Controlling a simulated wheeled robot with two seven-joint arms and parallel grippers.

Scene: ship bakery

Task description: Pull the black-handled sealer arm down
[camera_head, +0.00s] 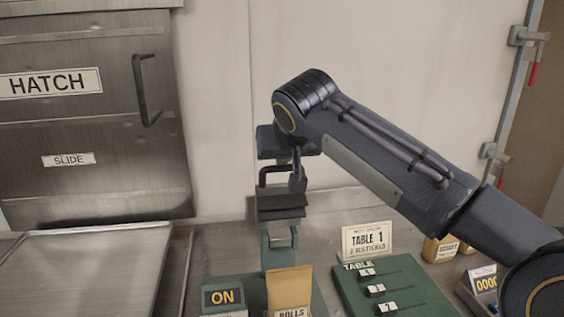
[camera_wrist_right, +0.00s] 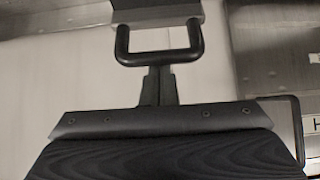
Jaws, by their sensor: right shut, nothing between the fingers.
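The sealer's black handle (camera_head: 276,169) is a U-shaped bar on the dark sealer arm (camera_head: 280,207), which is raised above the green sealer base (camera_head: 312,300). My right gripper (camera_head: 297,178) points down beside the handle, its fingers together and empty. In the right wrist view the handle (camera_wrist_right: 160,60) lies just beyond the fingertips of my right gripper (camera_wrist_right: 160,73), across their line. I cannot tell whether they touch it. A tan rolls bag (camera_head: 289,284) stands at the front of the sealer. My left gripper is not in view.
An ON sign (camera_head: 223,297) stands left of the bag. A green table board (camera_head: 390,290) with black sliders and a Table 1 card (camera_head: 367,240) are to the right. A steel hatch (camera_head: 90,150) is at left. The steel surface (camera_head: 90,275) below it is clear.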

